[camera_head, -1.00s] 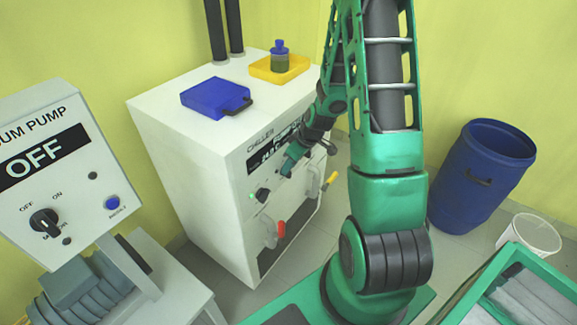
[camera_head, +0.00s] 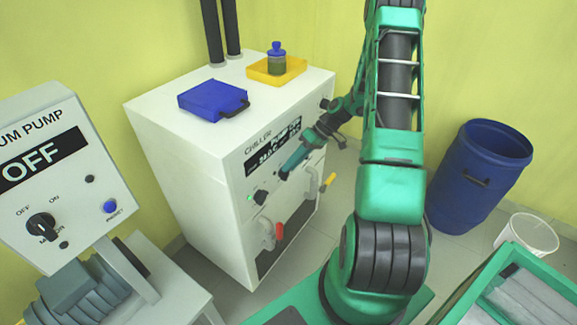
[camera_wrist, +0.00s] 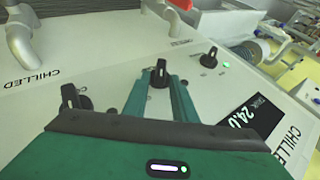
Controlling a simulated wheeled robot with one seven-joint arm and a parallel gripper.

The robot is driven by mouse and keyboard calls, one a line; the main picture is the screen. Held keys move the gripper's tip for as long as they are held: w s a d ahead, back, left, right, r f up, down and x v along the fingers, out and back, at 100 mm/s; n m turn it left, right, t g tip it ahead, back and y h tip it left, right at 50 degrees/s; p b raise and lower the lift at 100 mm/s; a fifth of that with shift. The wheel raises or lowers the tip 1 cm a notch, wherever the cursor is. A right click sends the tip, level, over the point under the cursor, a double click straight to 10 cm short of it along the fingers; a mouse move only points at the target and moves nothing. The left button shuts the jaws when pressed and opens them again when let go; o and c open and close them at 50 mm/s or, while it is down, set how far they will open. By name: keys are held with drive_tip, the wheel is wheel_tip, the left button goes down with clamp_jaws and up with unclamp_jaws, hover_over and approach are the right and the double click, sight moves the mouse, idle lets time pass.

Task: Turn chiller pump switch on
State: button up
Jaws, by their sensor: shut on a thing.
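The chiller (camera_head: 190,165) is a white cabinet with a dark display on its front panel. In the wrist view, a black switch knob (camera_wrist: 160,73) sits between the tips of my teal fingers, and my gripper (camera_wrist: 159,82) is shut on it. Its label is hidden or unreadable, so I cannot tell its name. A second black knob (camera_wrist: 210,57), beside a lit green lamp (camera_wrist: 226,64), is to the right. A third black knob (camera_wrist: 72,97) is to the left. In the head view, my gripper (camera_head: 284,173) is at the chiller panel, and its fingertips are small.
White pipe handles with a red lever (camera_head: 279,231) and a yellow lever (camera_head: 330,181) stick out below the panel. A blue case (camera_head: 212,99) and a yellow tray (camera_head: 258,75) with a bottle are on top. The vacuum pump box (camera_head: 60,170) reads OFF at left.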

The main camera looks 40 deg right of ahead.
drive_tip(key=y, duration=0.1)
drive_tip(key=f+y, duration=0.1)
drive_tip(key=d+m+g+y, duration=0.1)
drive_tip(key=y, duration=0.1)
drive_tip(key=shift+w+f, duration=0.15)
drive_tip(key=shift+f, duration=0.15)
drive_tip(key=shift+c, duration=0.2)
idle(0.3)
drive_tip(key=o, duration=0.8)
drive_tip(key=shift+f, duration=0.1)
drive_tip(key=w+v, duration=0.1)
drive_tip(key=v, duration=1)
drive_tip(key=shift+s+f, duration=0.2)
drive_tip(key=shift+s, duration=0.2)
drive_tip(key=shift+r, duration=0.1)
